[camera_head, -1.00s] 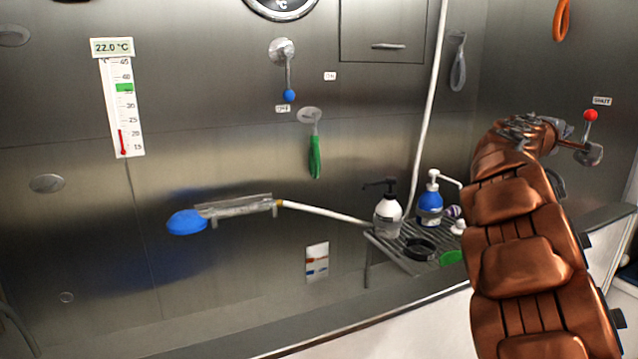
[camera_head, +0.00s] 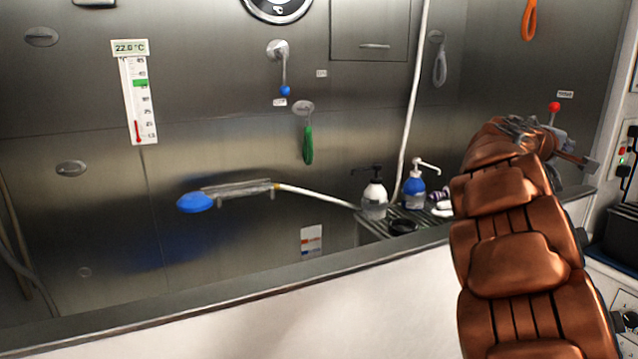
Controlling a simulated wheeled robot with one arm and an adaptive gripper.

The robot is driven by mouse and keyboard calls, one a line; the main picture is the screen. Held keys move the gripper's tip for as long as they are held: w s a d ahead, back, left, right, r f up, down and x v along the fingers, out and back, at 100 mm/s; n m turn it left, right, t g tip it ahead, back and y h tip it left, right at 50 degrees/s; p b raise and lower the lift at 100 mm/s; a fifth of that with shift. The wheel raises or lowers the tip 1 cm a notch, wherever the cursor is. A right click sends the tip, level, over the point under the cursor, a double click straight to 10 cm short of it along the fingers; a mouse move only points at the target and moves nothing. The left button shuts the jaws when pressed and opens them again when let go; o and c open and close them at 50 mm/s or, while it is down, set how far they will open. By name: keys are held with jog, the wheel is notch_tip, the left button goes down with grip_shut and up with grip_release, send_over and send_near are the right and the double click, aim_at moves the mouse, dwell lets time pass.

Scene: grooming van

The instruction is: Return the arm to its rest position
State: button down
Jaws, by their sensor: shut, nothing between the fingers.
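My copper-coloured arm (camera_head: 515,225) rises along the right side of the head view, bent over at its top. My gripper (camera_head: 522,128), grey and small, is at that top end and partly hidden by the arm. It looks shut and empty. A lever with a red knob (camera_head: 554,107) is on the wall just right of the gripper in the picture. The arm's bend hides some of the space between them, so I cannot tell how far apart they are.
A tub with a grey rim (camera_head: 250,290) and white front lies ahead. On its slatted shelf stand a white pump bottle (camera_head: 374,200) and a blue one (camera_head: 414,192). A blue-headed sprayer (camera_head: 195,202) hangs on the wall. Equipment (camera_head: 622,235) stands at the far right.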

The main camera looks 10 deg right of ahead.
jog(key=s+a+f+m+g+y, duration=0.25)
jog(key=s+a+f+y, duration=0.25)
jog(key=s+a+f, duration=0.65)
jog(key=s+a+f+m+g+y, duration=0.25)
jog(key=s+a+f+y, duration=0.25)
jog(key=s+a+f, duration=0.65)
jog(key=s+a+f+n+g+y, duration=0.1)
jog(key=s+a+f+g+y, duration=0.15)
jog(key=s+a+f, duration=0.65)
jog(key=s+a+f+n+g+y, duration=0.1)
jog(key=s+a+f+g+y, duration=0.15)
jog(key=s+a+f, duration=0.6)
notch_tip(320, 180, up, 30)
jog(key=w+a+t+p, duration=0.1)
jog(key=a+t+p, duration=0.1)
jog(key=p, duration=2.2)
jog(key=shift+a+p, duration=0.3)
jog(key=shift+a, duration=0.05)
